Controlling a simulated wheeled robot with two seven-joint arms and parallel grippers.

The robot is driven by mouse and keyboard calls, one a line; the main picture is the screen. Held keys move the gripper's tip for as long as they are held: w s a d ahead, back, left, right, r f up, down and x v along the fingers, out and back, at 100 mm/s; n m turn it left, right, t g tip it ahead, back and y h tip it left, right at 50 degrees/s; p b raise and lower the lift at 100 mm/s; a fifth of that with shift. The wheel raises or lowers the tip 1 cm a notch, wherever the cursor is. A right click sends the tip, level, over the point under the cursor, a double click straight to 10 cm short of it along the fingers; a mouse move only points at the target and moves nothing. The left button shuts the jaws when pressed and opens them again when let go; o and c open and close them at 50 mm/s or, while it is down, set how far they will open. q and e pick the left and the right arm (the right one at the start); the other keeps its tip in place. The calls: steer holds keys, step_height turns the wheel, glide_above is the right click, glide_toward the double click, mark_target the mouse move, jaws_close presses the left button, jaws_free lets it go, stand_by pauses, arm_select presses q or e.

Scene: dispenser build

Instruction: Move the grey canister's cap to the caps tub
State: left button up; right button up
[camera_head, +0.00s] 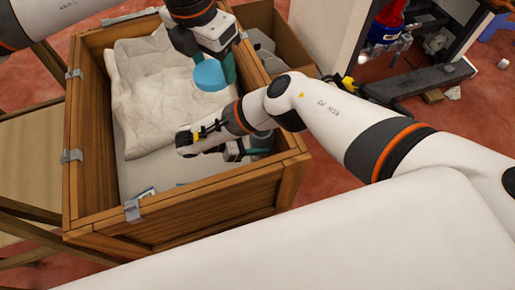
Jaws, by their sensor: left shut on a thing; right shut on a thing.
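My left gripper (222,72) comes down from the top over the wooden crate. It is shut on a light blue round piece (210,76), which looks like a cap, and holds it above the crate's right part. My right gripper (238,150) is low inside the crate at its near right corner, with its arm across it. It is shut on a dark greyish thing (262,141), probably the grey canister, mostly hidden by my arm and gripper. I cannot make out a caps tub.
The wooden crate (175,212) has metal corner brackets and holds a crumpled white quilt (150,85). A smaller box (275,32) stands behind it on the right. A red and blue device (385,28) stands at the back right. Reddish floor (345,185) shows around.

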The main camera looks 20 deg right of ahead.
step_height(320, 180, down, 4)
steer(key=b, duration=0.3)
steer(key=shift+f+b, duration=0.1)
steer(key=shift+b, duration=0.2)
steer(key=o, duration=1.2)
steer(key=shift+f, duration=0.1)
steer(key=o, duration=0.5)
steer(key=shift+r, duration=0.2)
